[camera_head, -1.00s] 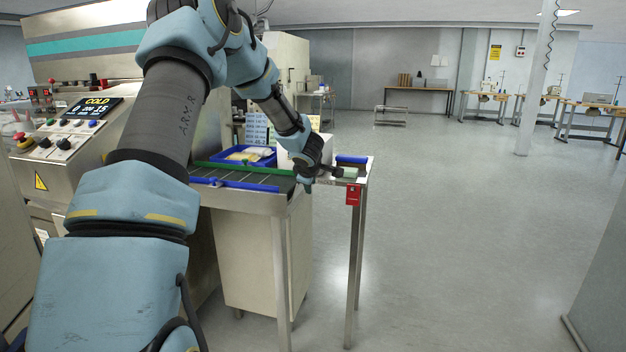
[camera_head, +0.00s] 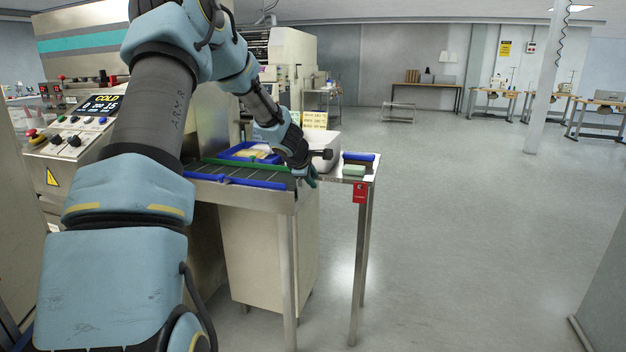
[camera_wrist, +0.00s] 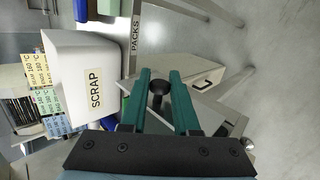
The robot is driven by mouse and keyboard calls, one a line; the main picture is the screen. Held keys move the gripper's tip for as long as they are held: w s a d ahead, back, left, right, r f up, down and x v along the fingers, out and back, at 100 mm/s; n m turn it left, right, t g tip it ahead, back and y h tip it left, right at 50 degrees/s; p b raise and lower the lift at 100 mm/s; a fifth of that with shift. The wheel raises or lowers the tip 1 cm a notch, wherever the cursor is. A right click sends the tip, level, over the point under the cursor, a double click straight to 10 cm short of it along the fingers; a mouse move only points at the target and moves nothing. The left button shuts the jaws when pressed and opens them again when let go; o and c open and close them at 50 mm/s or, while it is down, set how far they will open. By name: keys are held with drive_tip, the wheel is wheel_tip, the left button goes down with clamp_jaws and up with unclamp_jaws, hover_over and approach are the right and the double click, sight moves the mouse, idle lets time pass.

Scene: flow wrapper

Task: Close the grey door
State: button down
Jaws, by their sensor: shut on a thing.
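My gripper (camera_head: 312,182) points down at the front edge of the steel table in the head view. In the wrist view its two teal fingers (camera_wrist: 160,73) are close together on a round black knob (camera_wrist: 158,87). What the knob is fixed to is mostly hidden by the fingers. A pale grey cabinet (camera_wrist: 185,68) with a small handle (camera_wrist: 207,82) on its face shows beyond the fingers. In the head view a pale cabinet (camera_head: 268,255) stands under the table. I cannot tell for sure which panel is the grey door.
A white bin marked SCRAP (camera_wrist: 85,80) stands left of the fingers. The floor (camera_head: 470,230) to the right is clear.

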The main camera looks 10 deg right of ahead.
drive_tip(key=c, duration=0.7)
unclamp_jaws()
drive_tip(key=v, duration=1)
drive_tip(key=shift+s+a+r, duration=0.2)
drive_tip(key=shift+s+r, duration=0.05)
drive_tip(key=s+a+m+g+y+p, duration=0.1)
drive_tip(key=s+a+m, duration=0.3)
drive_tip(key=s, duration=0.5)
drive_tip(key=s+a+f+m+g+y+p, duration=0.1)
drive_tip(key=s+a+m+g+y+p, duration=0.1)
drive_tip(key=s+a+m, duration=0.3)
drive_tip(key=s+a+m+g+y+p, duration=0.2)
drive_tip(key=s+a+m, duration=0.3)
drive_tip(key=s+a, duration=0.5)
drive_tip(key=shift+s+a+f+g+p, duration=0.1)
drive_tip(key=shift+s+a+g+p, duration=0.05)
drive_tip(key=shift+s, duration=0.65)
drive_tip(key=shift+s+a+f+g+p, duration=0.1)
drive_tip(key=shift+s+f+p, duration=0.1)
drive_tip(key=shift+s, duration=0.55)
drive_tip(key=shift+s+a+f+g+p, duration=0.1)
drive_tip(key=shift+s+a+g+p, duration=0.05)
drive_tip(key=shift+s, duration=0.65)
